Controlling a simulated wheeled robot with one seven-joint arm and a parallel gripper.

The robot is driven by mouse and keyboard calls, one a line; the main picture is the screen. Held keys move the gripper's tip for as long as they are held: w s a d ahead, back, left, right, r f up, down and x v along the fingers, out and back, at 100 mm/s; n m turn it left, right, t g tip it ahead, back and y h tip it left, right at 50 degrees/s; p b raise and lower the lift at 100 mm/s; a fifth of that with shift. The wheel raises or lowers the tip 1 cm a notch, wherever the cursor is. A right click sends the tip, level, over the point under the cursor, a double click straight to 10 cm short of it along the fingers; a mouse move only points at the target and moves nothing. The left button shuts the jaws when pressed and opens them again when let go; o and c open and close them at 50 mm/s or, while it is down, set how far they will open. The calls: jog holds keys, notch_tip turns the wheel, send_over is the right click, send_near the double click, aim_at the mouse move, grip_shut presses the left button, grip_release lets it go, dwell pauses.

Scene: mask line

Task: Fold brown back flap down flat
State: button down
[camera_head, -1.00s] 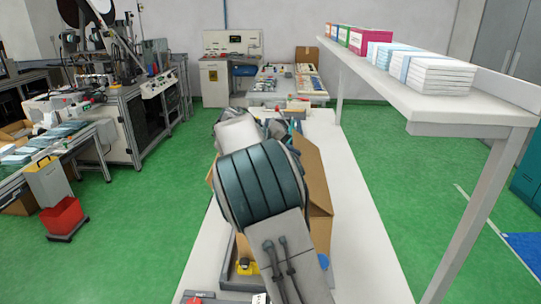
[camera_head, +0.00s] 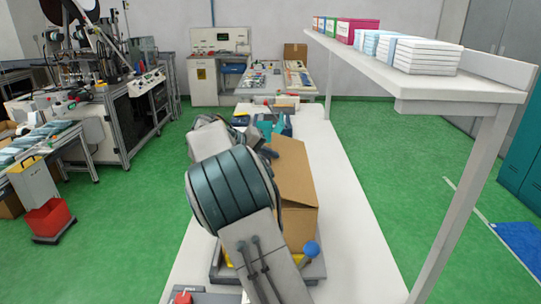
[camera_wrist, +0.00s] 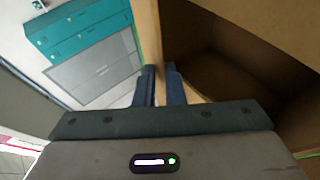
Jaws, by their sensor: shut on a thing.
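The brown cardboard box (camera_head: 297,226) stands on the white table, partly hidden behind my arm. The box's dark open inside (camera_wrist: 215,75) lies to the right of the fingers. I cannot tell for sure from the head view which flap is held.
The box stands by a grey fixture with a blue knob (camera_head: 311,248). The white table (camera_head: 345,215) is clear to the right of the box. A raised shelf (camera_head: 425,88) with stacked packs overhangs the right side. Teal and dark items (camera_head: 275,126) lie behind the box.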

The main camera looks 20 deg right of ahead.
jog(key=shift+a+f, duration=0.1)
jog(key=shift+f, duration=0.05)
jog(key=c, duration=1.5)
grip_release()
jog(key=shift+c, duration=0.2)
jog(key=s+d+r+b, duration=0.2)
jog(key=s+d+r, duration=0.4)
jog(key=d+r, duration=0.3)
notch_tip(320, 180, up, 2)
jog(key=shift+s+d+r, duration=0.1)
jog(key=shift+s+d, duration=0.2)
jog(key=shift+d, duration=0.05)
